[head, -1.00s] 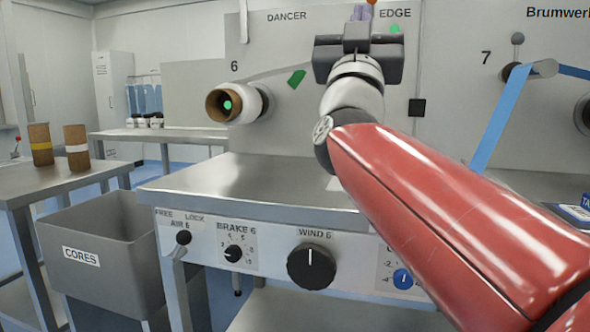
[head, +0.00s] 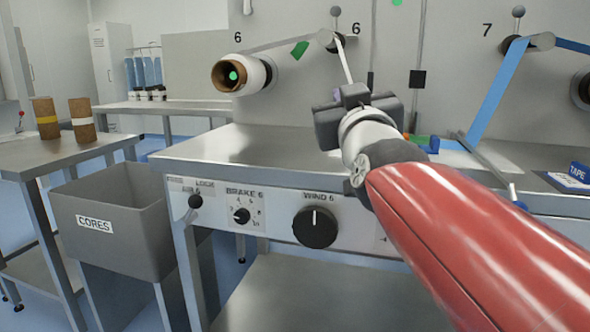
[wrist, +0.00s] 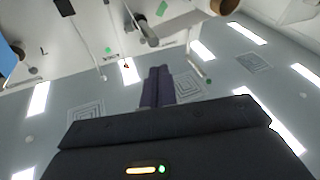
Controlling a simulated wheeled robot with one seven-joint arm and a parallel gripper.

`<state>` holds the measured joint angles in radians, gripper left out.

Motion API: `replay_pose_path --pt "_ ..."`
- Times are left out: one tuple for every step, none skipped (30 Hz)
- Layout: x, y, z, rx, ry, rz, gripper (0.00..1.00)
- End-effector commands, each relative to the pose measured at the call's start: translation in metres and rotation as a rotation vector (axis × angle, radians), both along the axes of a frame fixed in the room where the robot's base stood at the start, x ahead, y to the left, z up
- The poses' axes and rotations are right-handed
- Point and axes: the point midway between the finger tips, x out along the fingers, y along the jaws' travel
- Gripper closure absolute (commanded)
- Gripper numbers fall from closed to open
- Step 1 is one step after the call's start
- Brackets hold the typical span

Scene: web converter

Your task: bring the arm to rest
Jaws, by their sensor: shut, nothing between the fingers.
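My gripper (head: 352,94) is in the middle of the head view, above the steel worktop and in front of the pale machine panel. My red arm reaches up to it from the lower right. In the wrist view the gripper's dark fingers (wrist: 157,86) are together with nothing between them. Behind them are ceiling lights, and the machine panel hangs upside down along the top edge. In the head view the gripper body hides part of the panel behind it and the fingertips are hard to make out.
A steel worktop (head: 240,150) has knobs on its front. A roll (head: 243,75) sits on spindle 6, its web running to a roller (head: 329,40). A grey cores bin (head: 120,222) and a side table with two cores stand left. A blue tape box (head: 570,177) lies right.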

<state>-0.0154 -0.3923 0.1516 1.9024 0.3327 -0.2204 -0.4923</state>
Motion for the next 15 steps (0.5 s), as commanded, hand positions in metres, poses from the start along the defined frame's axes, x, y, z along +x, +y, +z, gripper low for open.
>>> replay_pose_path --pt "-0.005 -0.003 -0.026 -0.005 0.091 0.011 1.00" --pt "-0.009 -0.005 -0.044 -0.006 0.152 0.017 1.00" --pt "-0.015 -0.008 -0.070 -0.005 0.243 0.024 1.00" --pt "-0.021 -0.011 -0.092 -0.003 0.315 0.027 1.00" --pt "-0.029 -0.015 -0.113 0.002 0.388 0.027 1.00" --pt "-0.040 -0.021 -0.141 0.009 0.485 0.024 1.00" --pt "-0.049 -0.025 -0.163 0.016 0.557 0.019 1.00" --pt "-0.059 -0.030 -0.183 0.023 0.627 0.012 1.00" --pt "-0.073 -0.036 -0.209 0.035 0.720 0.000 1.00" --pt "-0.085 -0.041 -0.228 0.045 0.789 -0.011 1.00" --pt "-0.097 -0.045 -0.246 0.053 0.854 -0.023 1.00" --pt "-0.114 -0.051 -0.269 0.068 0.937 -0.041 1.00" --pt "-0.126 -0.055 -0.284 0.077 0.996 -0.056 1.00" --pt "-0.138 -0.059 -0.298 0.088 1.051 -0.069 1.00" --pt "-0.153 -0.064 -0.315 0.098 1.117 -0.088 1.00"
